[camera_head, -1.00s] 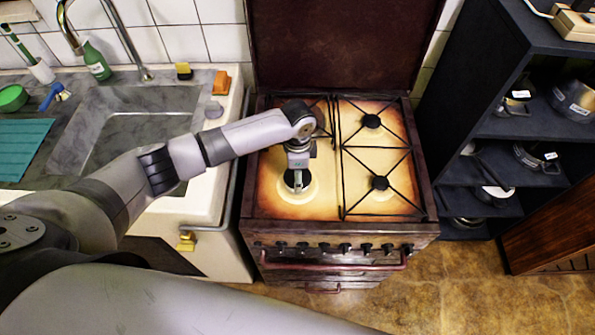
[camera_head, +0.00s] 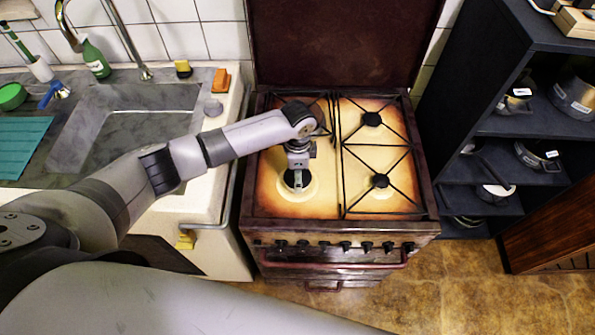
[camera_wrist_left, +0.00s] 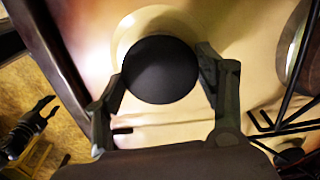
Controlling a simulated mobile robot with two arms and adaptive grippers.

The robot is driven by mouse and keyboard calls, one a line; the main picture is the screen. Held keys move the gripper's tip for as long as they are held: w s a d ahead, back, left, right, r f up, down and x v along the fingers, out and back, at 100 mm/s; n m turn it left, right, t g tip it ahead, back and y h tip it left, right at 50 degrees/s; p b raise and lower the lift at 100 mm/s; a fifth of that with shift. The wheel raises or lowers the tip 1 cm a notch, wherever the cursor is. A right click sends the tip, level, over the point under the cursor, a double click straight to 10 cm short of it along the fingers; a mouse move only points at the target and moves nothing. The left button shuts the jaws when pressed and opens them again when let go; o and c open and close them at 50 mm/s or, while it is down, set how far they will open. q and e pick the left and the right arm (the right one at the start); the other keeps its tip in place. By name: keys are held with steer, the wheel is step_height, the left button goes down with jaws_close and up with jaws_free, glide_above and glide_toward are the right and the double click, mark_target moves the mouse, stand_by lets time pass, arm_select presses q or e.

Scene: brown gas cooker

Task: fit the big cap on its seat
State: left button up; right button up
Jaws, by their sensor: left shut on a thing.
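The big cap is a round black disc (camera_wrist_left: 160,69). In the wrist view it lies between the two fingers of my left gripper (camera_wrist_left: 165,71), which is shut on it from both sides. In the head view my left gripper (camera_head: 297,186) points down over the front left burner. Only dark edges of the cap (camera_head: 289,178) show beside it there. A pale ring (camera_wrist_left: 150,19) on the hob surrounds the burner and shows past the cap's far edge. The seat is hidden under the cap, and I cannot tell whether the cap touches it. The head view does not show my right gripper.
Black pan supports (camera_head: 378,150) cover the right half of the hob, with two capped burners. The cooker's raised lid (camera_head: 340,45) stands behind. A sink (camera_head: 130,120) is at left, a dark shelf with pots (camera_head: 535,120) at right. A dark claw-like shape, perhaps my right gripper, shows low left in the wrist view.

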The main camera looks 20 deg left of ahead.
arm_select(q)
steer(key=shift+f, duration=0.55)
steer(key=o, duration=1.3)
steer(key=shift+r, duration=0.15)
step_height(320, 180, up, 12)
steer(key=shift+f, duration=0.15)
